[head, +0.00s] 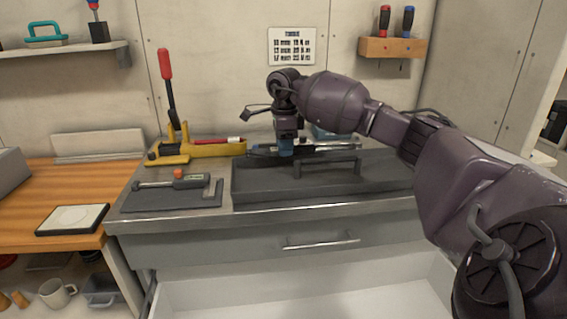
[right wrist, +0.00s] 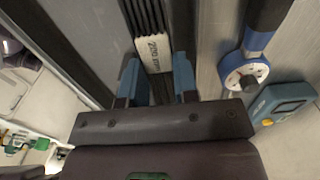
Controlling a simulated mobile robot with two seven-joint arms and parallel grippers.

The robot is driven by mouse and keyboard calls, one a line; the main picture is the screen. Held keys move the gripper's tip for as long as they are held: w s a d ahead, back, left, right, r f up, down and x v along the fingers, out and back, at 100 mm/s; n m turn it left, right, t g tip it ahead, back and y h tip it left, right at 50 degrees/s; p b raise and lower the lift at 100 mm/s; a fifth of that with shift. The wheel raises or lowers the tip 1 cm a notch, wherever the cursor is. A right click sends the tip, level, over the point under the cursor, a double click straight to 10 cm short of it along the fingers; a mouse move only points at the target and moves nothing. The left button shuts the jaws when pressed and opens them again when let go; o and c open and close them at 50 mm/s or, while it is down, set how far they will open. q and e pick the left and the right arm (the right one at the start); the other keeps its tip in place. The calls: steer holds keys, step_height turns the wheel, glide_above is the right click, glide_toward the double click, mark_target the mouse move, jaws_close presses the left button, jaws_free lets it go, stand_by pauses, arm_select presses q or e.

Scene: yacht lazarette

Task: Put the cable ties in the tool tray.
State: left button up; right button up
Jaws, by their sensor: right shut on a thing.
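The cable ties are a bundle of black strips with a white printed band (right wrist: 152,52), seen between my right gripper's blue fingers in the right wrist view. My right gripper (head: 286,147) points down at the back edge of the dark grey tool tray (head: 320,193) and is shut on the bundle. The tray has a raised handle and stands on the metal worktop; its dark wall also shows in the right wrist view (right wrist: 62,40). I cannot tell whether the bundle touches the tray. My left gripper is not in view.
Behind the tray lie a blue-and-black tool with a dial (right wrist: 245,72) and a teal meter (right wrist: 282,102). Left of the tray, a grey mat (head: 172,204) holds a tool with an orange knob. A yellow tool (head: 205,149) stands behind. The drawer below (head: 320,300) is open.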

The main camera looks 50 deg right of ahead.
mark_target(285, 170)
steer(key=shift+f, duration=0.8)
step_height(285, 170, down, 3)
steer(key=shift+f, duration=0.15)
steer(key=shift+f, duration=0.15)
steer(key=o, duration=0.6)
steer(key=shift+o, duration=0.2)
